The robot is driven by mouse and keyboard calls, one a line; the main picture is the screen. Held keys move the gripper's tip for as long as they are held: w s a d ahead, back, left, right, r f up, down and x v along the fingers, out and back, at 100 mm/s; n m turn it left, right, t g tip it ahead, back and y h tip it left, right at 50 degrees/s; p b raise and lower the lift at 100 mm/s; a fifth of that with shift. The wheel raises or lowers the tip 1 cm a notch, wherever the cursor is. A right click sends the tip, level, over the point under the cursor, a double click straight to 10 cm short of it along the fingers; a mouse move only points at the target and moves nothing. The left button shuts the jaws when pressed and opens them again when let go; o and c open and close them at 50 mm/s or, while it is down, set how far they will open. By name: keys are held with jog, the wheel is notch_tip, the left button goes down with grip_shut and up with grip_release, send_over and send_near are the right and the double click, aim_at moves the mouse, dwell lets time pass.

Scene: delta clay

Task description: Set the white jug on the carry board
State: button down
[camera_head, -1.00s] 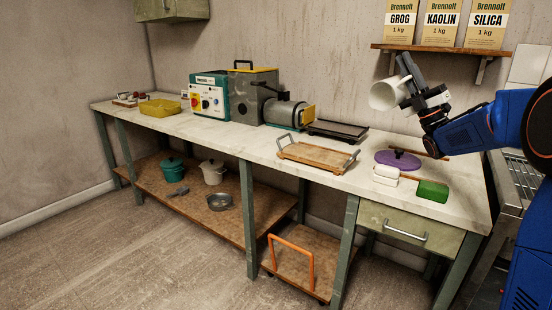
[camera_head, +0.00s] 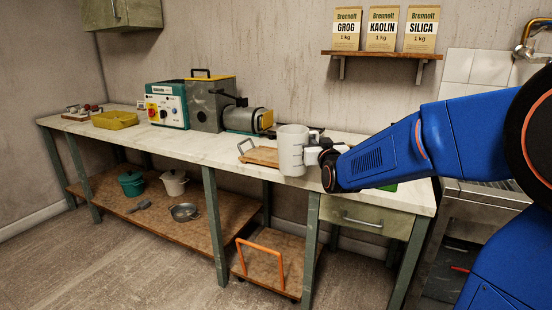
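The white jug (camera_head: 291,152) is upright in front of the bench's right half, with grey marks on its side. My gripper (camera_head: 311,153) is at the jug's right side and appears shut on its handle; the fingers are partly hidden. The carry board (camera_head: 262,155) is a wooden tray with metal handles on the bench top. The jug covers its right part, and only the left end and left handle (camera_head: 243,146) show. I cannot tell whether the jug's base touches the board or hangs in front of it.
A yellow tray (camera_head: 115,120), a teal control box (camera_head: 166,104) and a grey machine (camera_head: 243,118) stand along the bench (camera_head: 200,141). My arm hides most of the right end, where a bit of green shows. Bare bench top lies left of the board.

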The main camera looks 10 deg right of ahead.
jog(key=w, duration=0.4)
jog(key=w+f, duration=0.1)
jog(key=w, duration=0.9)
jog(key=shift+d+f, duration=0.3)
jog(key=shift+f, duration=0.05)
jog(key=w, duration=0.1)
jog(key=w+f, duration=0.1)
jog(key=w, duration=0.1)
jog(key=shift+f, duration=0.2)
jog(key=c, duration=1.9)
grip_release()
jog(key=shift+f, duration=0.1)
jog(key=shift+o, duration=0.2)
